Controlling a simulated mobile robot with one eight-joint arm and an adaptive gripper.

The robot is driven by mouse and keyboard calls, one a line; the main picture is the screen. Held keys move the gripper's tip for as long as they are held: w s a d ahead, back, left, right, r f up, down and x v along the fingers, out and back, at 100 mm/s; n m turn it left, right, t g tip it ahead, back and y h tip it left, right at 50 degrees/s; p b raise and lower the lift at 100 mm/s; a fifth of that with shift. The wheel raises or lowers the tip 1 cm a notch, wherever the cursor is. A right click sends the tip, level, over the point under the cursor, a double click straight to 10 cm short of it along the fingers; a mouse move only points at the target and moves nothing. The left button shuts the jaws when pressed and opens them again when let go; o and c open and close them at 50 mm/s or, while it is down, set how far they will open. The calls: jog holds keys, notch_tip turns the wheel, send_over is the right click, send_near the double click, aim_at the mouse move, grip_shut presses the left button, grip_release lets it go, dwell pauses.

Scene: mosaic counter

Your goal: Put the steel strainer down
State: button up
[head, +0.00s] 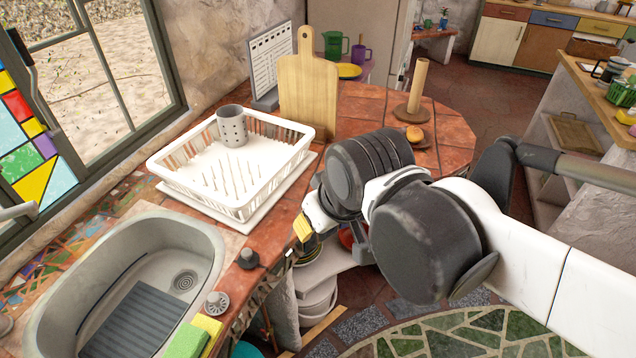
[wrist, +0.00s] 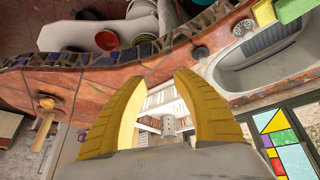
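The steel strainer (head: 217,303), a small round metal piece with a slotted face, rests on the counter's front strip beside the sink. It also shows in the wrist view (wrist: 247,24), near the sponges. My gripper (head: 303,232) is over the counter's front edge, to the right of the strainer and apart from it. My arm hides part of it in the head view. In the wrist view its two yellow fingers (wrist: 163,82) stand apart with nothing between them; the dish rack shows through the gap.
A dark stopper (head: 248,259) sits on the counter between strainer and gripper. The sink (head: 207,245) is at left; green and yellow sponges (head: 196,338) lie at its front. A white dish rack (head: 262,207) holds a grey perforated cup (head: 232,127). A cutting board (head: 309,95) stands behind.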

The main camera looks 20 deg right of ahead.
jog(key=d+m, duration=0.1)
jog(key=s+d+m+t, duration=0.1)
jog(key=d, duration=0.1)
jog(key=s+d, duration=0.1)
jog(key=shift+d+f+m+t+h, duration=0.15)
jog(key=shift+d+m+t+h, duration=0.15)
jog(key=shift+m, duration=0.1)
